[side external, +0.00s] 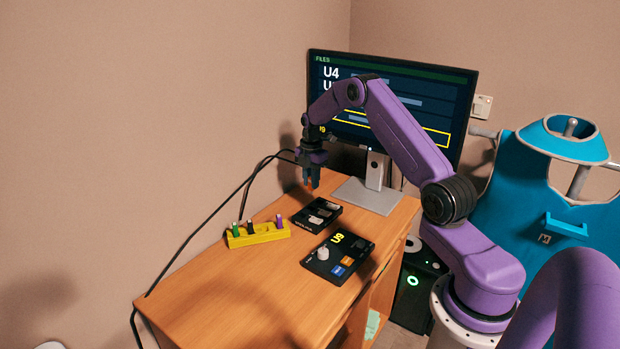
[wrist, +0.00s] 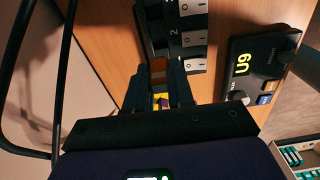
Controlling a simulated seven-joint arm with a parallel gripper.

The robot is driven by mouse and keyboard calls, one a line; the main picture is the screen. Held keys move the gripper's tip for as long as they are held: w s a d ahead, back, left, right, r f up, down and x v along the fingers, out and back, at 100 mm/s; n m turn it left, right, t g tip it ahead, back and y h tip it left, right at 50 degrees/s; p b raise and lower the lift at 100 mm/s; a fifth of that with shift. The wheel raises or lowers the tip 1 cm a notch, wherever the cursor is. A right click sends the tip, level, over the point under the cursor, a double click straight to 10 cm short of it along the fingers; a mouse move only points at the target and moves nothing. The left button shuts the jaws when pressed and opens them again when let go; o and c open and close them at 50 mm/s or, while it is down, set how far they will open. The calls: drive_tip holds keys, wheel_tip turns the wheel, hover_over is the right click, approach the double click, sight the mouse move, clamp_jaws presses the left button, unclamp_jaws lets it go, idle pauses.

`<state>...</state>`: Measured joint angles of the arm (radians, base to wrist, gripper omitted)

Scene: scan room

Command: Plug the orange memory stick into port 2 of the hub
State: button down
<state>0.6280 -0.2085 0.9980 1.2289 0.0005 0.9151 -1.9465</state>
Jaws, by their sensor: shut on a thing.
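My gripper (side external: 312,182) hangs above the desk, behind the hub in the side external view, with its fingers pointing down. In the wrist view my gripper (wrist: 163,88) is shut on the orange memory stick (wrist: 157,66), whose end shows between the fingertips. The hub (side external: 317,215) is a black strip with light switches lying on the desk. In the wrist view the hub (wrist: 172,22) lies just beyond the fingertips, with a numeral 2 beside one of its switches. The stick looks apart from the hub. The port openings cannot be made out.
A yellow rack (side external: 258,235) holds green, black and purple sticks. A black panel (side external: 322,271) with a knob, coloured buttons and a U9 readout lies in front of the hub. A monitor (side external: 440,95) stands behind. Black cables (side external: 215,215) run along the desk's left edge.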

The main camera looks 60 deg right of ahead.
sight(311, 193)
drive_tip(key=shift+f, duration=3.35)
drive_tip(key=shift+f, duration=0.5)
drive_tip(key=c, duration=0.7)
unclamp_jaws()
drive_tip(key=shift+c, duration=0.2)
drive_tip(key=shift+r, duration=3.5)
